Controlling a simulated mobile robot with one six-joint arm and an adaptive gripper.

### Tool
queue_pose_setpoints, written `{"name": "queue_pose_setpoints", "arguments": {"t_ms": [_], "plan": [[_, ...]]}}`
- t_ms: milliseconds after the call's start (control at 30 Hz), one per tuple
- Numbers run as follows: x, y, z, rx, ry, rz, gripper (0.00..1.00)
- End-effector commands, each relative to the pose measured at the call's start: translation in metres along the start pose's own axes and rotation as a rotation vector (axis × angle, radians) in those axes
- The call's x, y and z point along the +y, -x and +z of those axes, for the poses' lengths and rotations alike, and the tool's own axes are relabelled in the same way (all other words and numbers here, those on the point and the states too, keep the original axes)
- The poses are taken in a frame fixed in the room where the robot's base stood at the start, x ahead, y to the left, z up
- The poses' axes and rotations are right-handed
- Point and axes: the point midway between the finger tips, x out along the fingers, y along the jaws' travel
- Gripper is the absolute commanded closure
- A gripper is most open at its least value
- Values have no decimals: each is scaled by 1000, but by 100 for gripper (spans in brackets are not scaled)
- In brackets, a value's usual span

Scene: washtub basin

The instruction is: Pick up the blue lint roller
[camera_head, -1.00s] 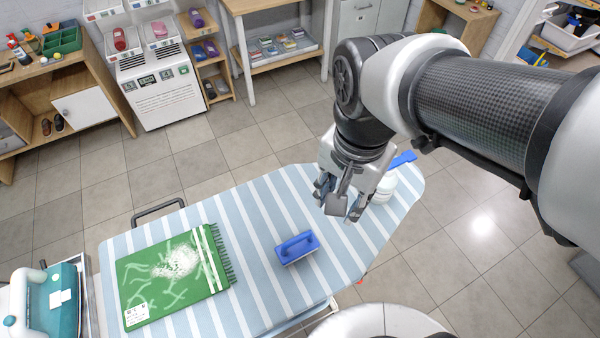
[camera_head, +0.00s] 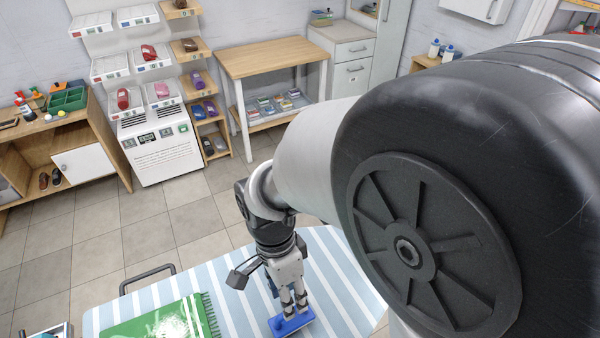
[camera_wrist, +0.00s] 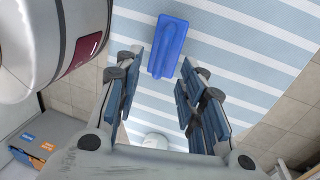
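A blue block-like tool with a raised handle (camera_head: 293,324) lies on the striped board (camera_head: 345,285), right below my gripper (camera_head: 293,310). In the wrist view the blue tool (camera_wrist: 167,47) lies ahead of the fingertips, in line with the gap between them. My gripper is open and empty, its fingers on either side of that gap (camera_wrist: 161,62). The white-bodied thing with a blue flat handle, seen a second ago at the board's right, is hidden by my arm in the head view. I cannot tell for certain which of the two is the lint roller.
A green fringed cloth with white marks (camera_head: 150,325) lies on the board left of the blue tool. A dark metal loop (camera_head: 147,280) stands at the board's left edge. A wooden table (camera_head: 270,58) and shelves stand behind, with open floor between. My arm blocks the right side.

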Motion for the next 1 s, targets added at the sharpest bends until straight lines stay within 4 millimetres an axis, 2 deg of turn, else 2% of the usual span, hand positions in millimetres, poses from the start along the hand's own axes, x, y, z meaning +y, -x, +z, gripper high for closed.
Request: {"name": "queue_pose_setpoints", "arguments": {"t_ms": [33,100,367,600,867,1000], "plan": [[0,-10,0,0,0,2,64],[0,-15,0,0,0,1,64],[-1,-30,-1,0,0,0,64],[-2,-67,-2,0,1,2,64],[-2,-69,-2,0,1,-1,64],[-2,-69,-2,0,1,-1,72]]}}
